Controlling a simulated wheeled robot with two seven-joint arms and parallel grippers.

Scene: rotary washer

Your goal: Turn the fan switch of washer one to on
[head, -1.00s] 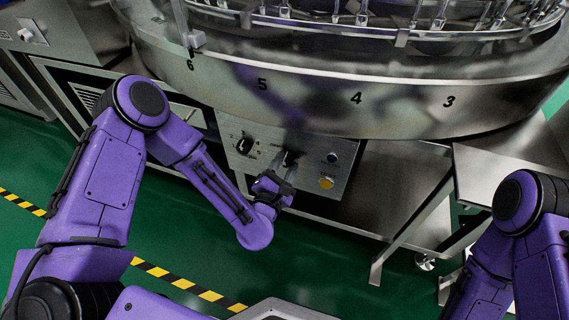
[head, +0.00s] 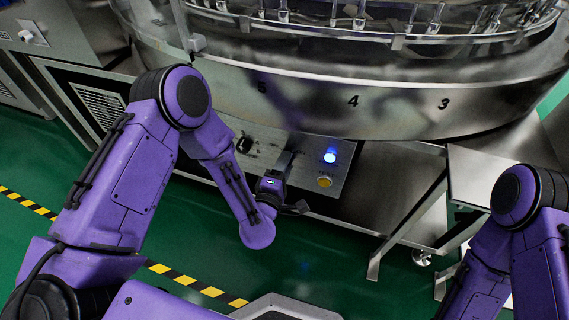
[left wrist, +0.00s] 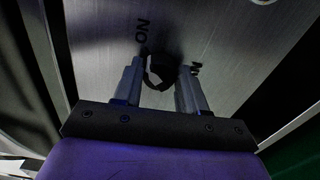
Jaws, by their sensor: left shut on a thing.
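The metal control panel (head: 307,165) sits under the washer's rim in the head view. My left gripper (head: 287,160) reaches up to it and hides the switch there. In the left wrist view a black rotary knob (left wrist: 160,72) lies between the two fingers of my left gripper (left wrist: 161,78), and the gripper is shut on it. The letters ON show on the panel just above and left of the knob. A round indicator light (head: 330,156) on the panel glows blue. My right gripper is out of view; only part of the right arm shows.
Another dark switch (head: 244,144) is left of my gripper, and a yellow button (head: 325,182) is to its right. The washer's round steel drum (head: 400,115) overhangs the panel. A metal side table (head: 480,180) stands at right. The green floor in front is open.

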